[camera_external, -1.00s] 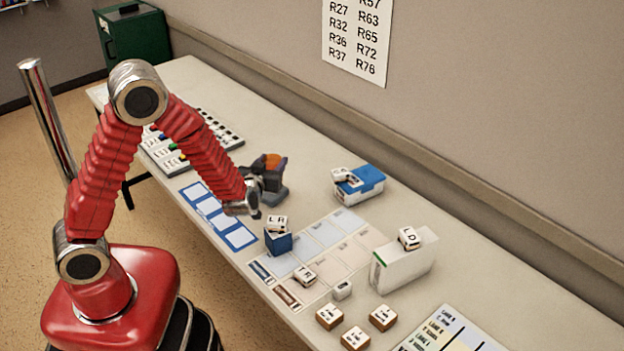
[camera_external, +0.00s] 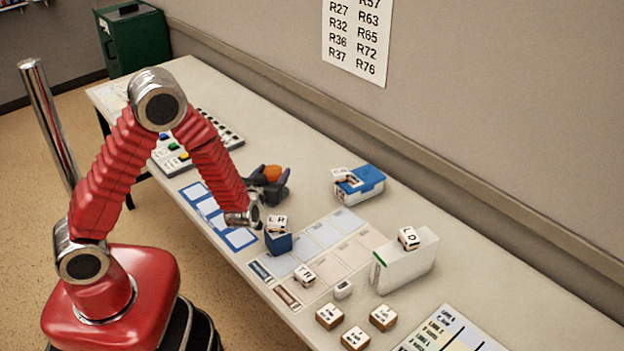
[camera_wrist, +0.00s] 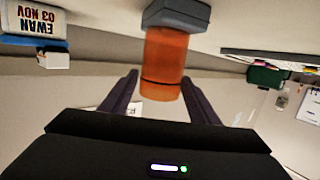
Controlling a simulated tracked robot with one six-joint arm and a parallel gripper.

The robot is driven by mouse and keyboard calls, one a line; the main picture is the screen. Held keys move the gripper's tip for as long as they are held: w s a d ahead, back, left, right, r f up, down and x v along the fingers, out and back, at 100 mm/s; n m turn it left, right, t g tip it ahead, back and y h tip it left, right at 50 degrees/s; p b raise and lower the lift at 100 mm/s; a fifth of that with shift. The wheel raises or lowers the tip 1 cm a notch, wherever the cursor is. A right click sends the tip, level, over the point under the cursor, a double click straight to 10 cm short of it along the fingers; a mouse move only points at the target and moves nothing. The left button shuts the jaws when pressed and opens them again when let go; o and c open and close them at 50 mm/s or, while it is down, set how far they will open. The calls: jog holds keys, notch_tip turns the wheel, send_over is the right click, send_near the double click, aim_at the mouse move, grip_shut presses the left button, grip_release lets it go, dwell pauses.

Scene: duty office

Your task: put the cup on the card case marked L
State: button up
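An orange cylinder (camera_external: 272,173), the only thing like a cup here, is between the two dark fingers of my gripper (camera_external: 268,174). A blue case (camera_external: 279,244) carries a cube lettered LR (camera_external: 277,224). A white case (camera_external: 408,264) carries a cube lettered LD (camera_external: 408,238). I see no case plainly marked L alone.
A blue-and-white box (camera_external: 360,188) with white pieces on it stands nearer the wall. Marked cards (camera_external: 330,232) lie in the middle of the desk. Several lettered cubes (camera_external: 330,316) lie near the front edge. A button panel (camera_external: 172,158) is at the left.

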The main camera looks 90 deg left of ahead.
jog(key=shift+o, duration=0.6)
jog(key=shift+r, duration=0.1)
jog(key=v, duration=1.2)
jog(key=shift+w+r, duration=0.1)
dwell(0.3)
